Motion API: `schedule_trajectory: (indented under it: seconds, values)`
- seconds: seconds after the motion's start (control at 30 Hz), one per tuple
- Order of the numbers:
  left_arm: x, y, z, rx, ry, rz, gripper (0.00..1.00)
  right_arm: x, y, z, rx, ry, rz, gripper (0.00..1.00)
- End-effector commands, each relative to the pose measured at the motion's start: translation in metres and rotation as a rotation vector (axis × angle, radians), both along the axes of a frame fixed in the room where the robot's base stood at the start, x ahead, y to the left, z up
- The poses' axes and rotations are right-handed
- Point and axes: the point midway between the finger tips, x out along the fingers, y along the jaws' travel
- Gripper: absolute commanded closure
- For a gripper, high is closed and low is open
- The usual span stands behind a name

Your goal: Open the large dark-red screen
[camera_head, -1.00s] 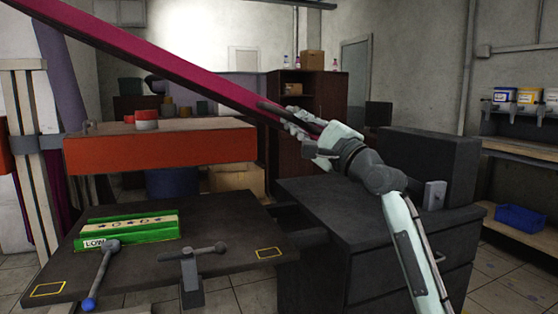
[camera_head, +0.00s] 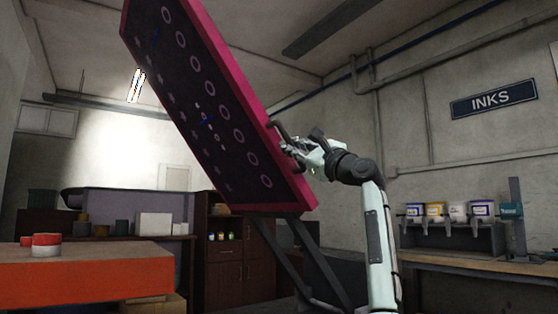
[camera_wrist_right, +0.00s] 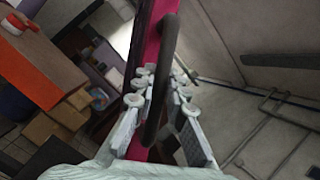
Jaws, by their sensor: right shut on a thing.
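The large dark-red screen (camera_head: 205,105) is tilted up steeply in the head view, its patterned dark underside showing rows of circles and stars. A dark bar handle (camera_head: 281,132) sits on its right edge. My right gripper (camera_head: 292,150) is at that handle, its arm reaching up from below. In the right wrist view the handle (camera_wrist_right: 162,75) runs between the two fingers of my right gripper (camera_wrist_right: 162,95), which is shut on it, with the screen's dark-red frame (camera_wrist_right: 150,35) just behind. My left gripper is not in view.
An orange-red block (camera_head: 85,275) with a red-and-white tin (camera_head: 46,245) stands at lower left. Dark support arms (camera_head: 310,260) run below the screen. Brown cabinets (camera_head: 225,265) stand behind. Ink tubs (camera_head: 457,211) line a shelf at right.

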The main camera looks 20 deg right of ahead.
Motion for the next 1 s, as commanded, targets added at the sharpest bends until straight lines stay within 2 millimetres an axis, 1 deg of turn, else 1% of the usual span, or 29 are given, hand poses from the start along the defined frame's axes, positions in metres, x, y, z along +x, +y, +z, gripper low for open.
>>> schedule_trajectory:
  seconds: [0.17,0.47,0.5,0.67,1.0]
  values:
    - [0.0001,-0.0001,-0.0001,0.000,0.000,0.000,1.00,0.0016,-0.0053,0.0029,0.010,0.007,0.000,1.00]
    - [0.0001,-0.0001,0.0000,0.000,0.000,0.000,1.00,0.0021,-0.0056,0.0022,0.010,0.009,-0.001,1.00]
    - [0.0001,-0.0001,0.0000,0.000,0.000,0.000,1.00,0.0021,-0.0055,0.0021,0.010,0.009,-0.001,0.87]
    - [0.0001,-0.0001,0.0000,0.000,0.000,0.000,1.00,0.0021,-0.0054,0.0023,0.009,0.008,-0.001,0.67]
    - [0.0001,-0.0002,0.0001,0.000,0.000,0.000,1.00,0.0016,-0.0049,0.0030,0.009,0.007,0.000,0.66]
